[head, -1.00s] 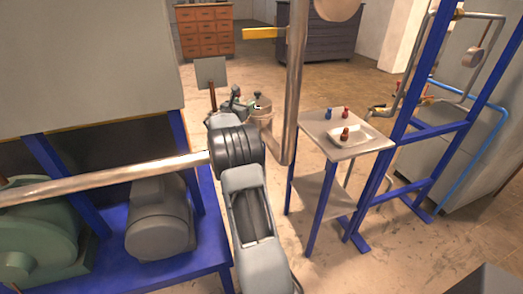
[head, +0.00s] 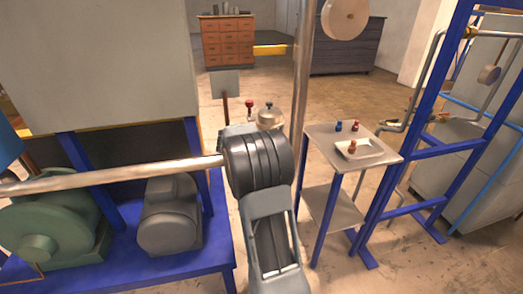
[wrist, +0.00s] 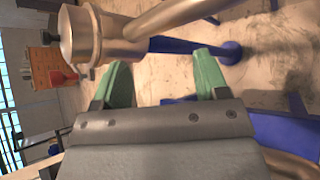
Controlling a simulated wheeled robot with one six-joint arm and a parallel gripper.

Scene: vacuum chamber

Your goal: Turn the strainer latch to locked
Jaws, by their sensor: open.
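A metal strainer body (head: 269,117) with a small knob on top stands by the upright pipe, just beyond my arm in the head view. A red-topped handle (head: 249,106) stands just left of it; I cannot tell whether this is the latch. In the wrist view a metal cylinder (wrist: 80,36), apparently the strainer, is at upper left, with a red part (wrist: 60,78) below it. My gripper (wrist: 162,75) is open, its green fingers apart with nothing between them. The cylinder is above the left finger. The gripper is hidden behind my arm in the head view.
A long horizontal pipe (head: 110,176) runs from the left to my arm. An upright pipe (head: 302,75) stands right of the strainer. A small table (head: 322,134) with a tray (head: 372,150) and blue frames are to the right. Pumps (head: 170,215) fill the lower left.

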